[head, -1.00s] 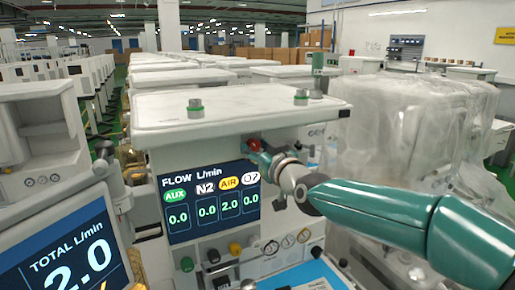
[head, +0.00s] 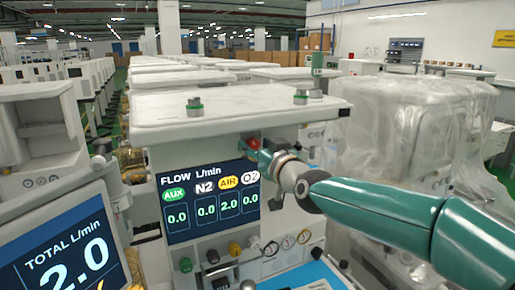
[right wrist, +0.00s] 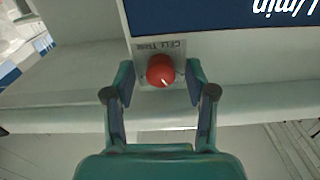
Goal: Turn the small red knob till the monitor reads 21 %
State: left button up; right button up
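In the head view only a bit of the knob (head: 253,144) shows above my gripper. My right gripper (right wrist: 160,80) is open, one finger on each side of the knob, with a visible gap on both sides. It also shows in the head view (head: 260,155). The flow screen (head: 207,200) reads 0.0, 0.0, 2.0, 0.0. My left gripper is out of view.
A tilted screen (head: 62,250) at lower left reads TOTAL L/min 2.0; no percent reading is legible. Several coloured knobs and gauges line the cart front below the flow screen. A plastic-wrapped cart (head: 405,135) stands at right, behind my right arm.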

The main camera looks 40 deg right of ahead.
jog(key=v, duration=1.2)
dwell(0.6)
